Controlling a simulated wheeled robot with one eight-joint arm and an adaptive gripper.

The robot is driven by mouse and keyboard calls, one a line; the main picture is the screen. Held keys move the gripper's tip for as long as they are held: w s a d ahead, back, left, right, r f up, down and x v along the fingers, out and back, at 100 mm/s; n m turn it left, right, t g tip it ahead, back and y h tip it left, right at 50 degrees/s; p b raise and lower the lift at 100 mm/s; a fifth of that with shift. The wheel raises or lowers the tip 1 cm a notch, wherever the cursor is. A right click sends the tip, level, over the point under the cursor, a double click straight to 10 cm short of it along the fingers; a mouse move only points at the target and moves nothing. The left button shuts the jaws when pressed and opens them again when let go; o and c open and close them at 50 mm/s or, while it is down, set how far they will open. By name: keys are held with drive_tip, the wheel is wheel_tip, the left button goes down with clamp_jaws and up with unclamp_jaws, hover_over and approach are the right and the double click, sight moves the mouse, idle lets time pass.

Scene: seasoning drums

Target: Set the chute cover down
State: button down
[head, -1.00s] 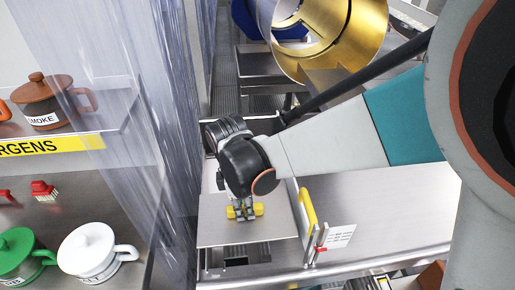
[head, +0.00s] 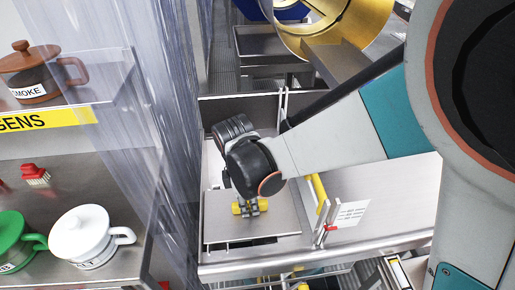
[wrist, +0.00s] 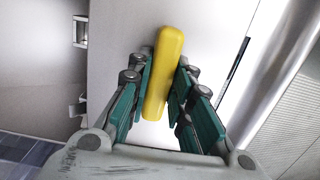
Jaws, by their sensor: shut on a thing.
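The chute cover (head: 275,228) is a flat grey metal plate with a yellow handle (head: 237,208). In the head view it lies nearly level over the left part of the steel counter. A thin dark gap shows along its front edge, and I cannot tell whether it touches the counter. My gripper (head: 250,207) is above the plate, shut on the handle. In the wrist view the yellow handle (wrist: 163,75) is between my fingers, with the plate (wrist: 115,45) behind it. The plate hides most of what is under it.
A yellow-edged upright fitting (head: 318,190) with a red part stands right of the plate, by a printed card (head: 351,213). A clear strip curtain (head: 150,110) and a shelf with a white pot (head: 82,235) are at left. A golden drum (head: 345,20) is behind.

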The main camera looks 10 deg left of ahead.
drive_tip(key=c, duration=1.4)
unclamp_jaws()
drive_tip(key=shift+c, duration=0.2)
wheel_tip(320, 180, up, 12)
drive_tip(key=a+p, duration=0.1)
drive_tip(key=p, duration=0.7)
drive_tip(key=shift+s, duration=0.25)
drive_tip(key=shift+a, duration=0.15)
